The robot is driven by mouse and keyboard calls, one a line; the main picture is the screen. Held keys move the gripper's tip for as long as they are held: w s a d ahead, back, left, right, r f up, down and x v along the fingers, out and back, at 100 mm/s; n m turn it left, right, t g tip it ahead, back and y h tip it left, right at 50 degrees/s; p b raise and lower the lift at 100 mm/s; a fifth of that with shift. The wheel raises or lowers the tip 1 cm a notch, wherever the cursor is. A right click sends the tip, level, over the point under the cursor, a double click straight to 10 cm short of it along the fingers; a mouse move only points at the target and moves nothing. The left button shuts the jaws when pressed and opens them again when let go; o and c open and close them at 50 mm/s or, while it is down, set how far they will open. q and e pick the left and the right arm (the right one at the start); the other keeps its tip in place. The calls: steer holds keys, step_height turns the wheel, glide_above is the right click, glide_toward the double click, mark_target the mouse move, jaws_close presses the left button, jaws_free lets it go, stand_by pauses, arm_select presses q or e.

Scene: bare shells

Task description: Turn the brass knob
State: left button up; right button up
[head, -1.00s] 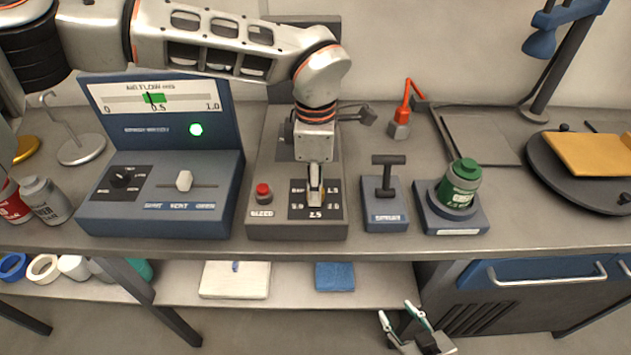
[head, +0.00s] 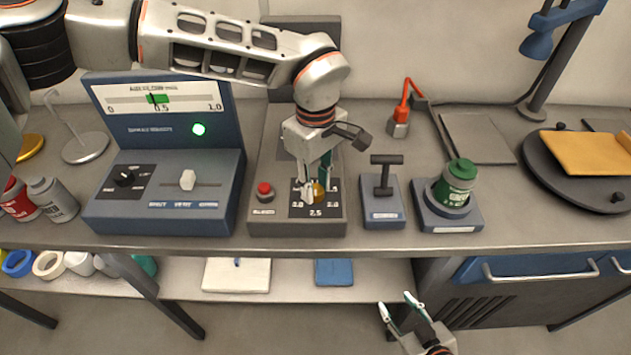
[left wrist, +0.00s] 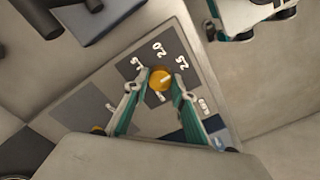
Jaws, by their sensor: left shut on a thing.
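The brass knob (head: 319,190) is on a dark scale plate (head: 300,209) on the front of a grey console. It also shows in the left wrist view (left wrist: 160,79), with a pale pointer line slanting up and right, toward the 25 side. My left gripper (head: 314,194) is shut on the knob from above, one finger on each side; in the left wrist view its fingertips (left wrist: 156,84) flank the knob. The fingers partly hide the knob in the head view. My right gripper (head: 397,302) is open and empty, low in front of the bench.
A red button (head: 264,190) is left of the scale plate. The blue airflow panel (head: 160,212) stands to the left, its green lamp lit. A T-handled box (head: 383,213) and a green jar (head: 456,182) stand to the right.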

mark_target(316, 190)
arm_select(q)
steer(key=shift+r, duration=0.1)
stand_by(0.4)
steer(key=o, duration=1.1)
step_height(316, 190, up, 12)
steer(key=shift+f, duration=0.1)
steer(key=shift+s, duration=0.1)
